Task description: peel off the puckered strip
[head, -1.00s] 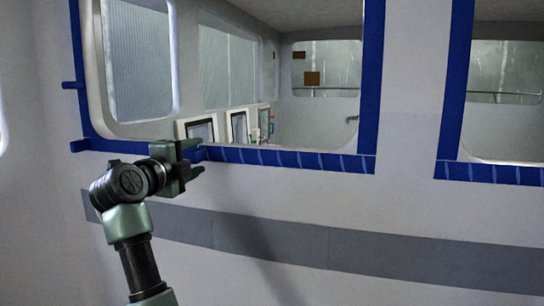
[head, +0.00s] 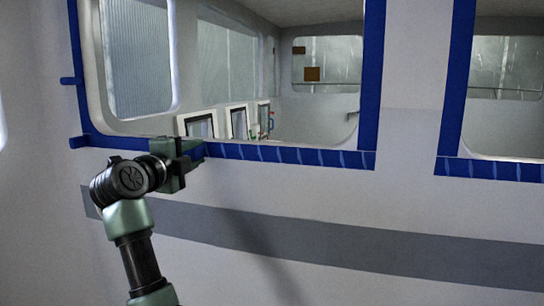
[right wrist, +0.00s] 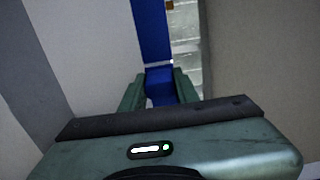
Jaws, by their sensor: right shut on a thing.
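A blue tape strip (head: 285,155) with slanted pale creases runs along the bottom edge of the left window. My right gripper (head: 196,155) is at the left part of this strip and is shut on it. In the right wrist view the blue strip (right wrist: 151,35) runs down from the top to between the two fingers of my right gripper (right wrist: 160,88). The gripper hides part of the strip in the head view. My left gripper is not in view.
Blue tape (head: 372,70) also edges the window's sides, with small tabs at the left. The right window has a similarly creased bottom strip (head: 490,169). A grey band (head: 330,247) crosses the white wall below. Framed panels (head: 238,123) show through the window.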

